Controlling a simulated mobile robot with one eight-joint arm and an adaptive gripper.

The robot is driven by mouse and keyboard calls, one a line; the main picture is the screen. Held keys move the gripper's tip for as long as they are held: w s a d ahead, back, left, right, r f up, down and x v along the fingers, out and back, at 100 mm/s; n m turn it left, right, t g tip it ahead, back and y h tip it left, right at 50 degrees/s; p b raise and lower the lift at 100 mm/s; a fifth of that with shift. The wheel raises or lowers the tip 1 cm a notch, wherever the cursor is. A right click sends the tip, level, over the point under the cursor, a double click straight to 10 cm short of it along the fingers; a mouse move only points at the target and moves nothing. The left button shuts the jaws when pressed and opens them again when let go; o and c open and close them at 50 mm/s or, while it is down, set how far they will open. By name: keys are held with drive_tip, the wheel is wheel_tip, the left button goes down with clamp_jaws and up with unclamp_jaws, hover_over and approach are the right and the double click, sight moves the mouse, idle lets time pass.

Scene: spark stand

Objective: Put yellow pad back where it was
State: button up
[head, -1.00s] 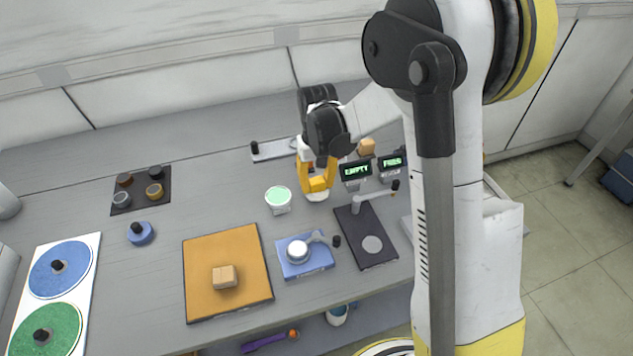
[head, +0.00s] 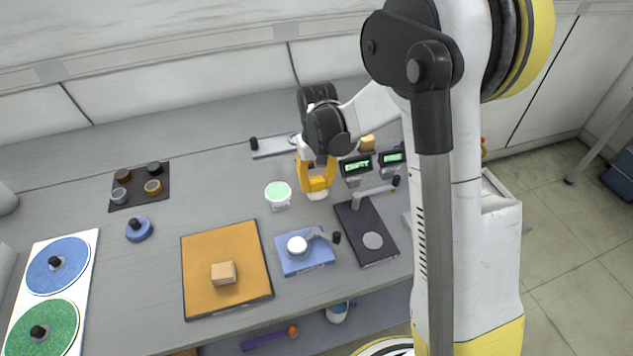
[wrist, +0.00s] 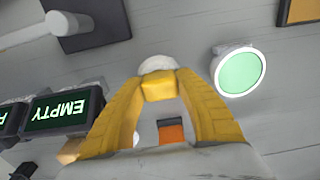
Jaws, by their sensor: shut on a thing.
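My gripper (head: 316,187) points down over the grey bench, between a green-topped round stand and the small displays. In the wrist view its yellow fingers (wrist: 158,90) converge on a small yellow block (wrist: 158,86), which I take to be the yellow pad. They are shut on it. A white rounded piece (wrist: 158,64) shows just beyond the block; I cannot tell whether it is joined to it. The underside of the held thing is hidden, so contact with the bench is unclear.
The green-topped stand (head: 279,194) is close on the left. The EMPTY display (head: 356,168) is close on the right. A blue plate (head: 303,252) and a dark plate (head: 366,232) lie in front. An orange board (head: 225,290) bears a tan block (head: 223,272).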

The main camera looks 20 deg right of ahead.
drive_tip(key=o, duration=1.4)
drive_tip(key=shift+c, duration=0.2)
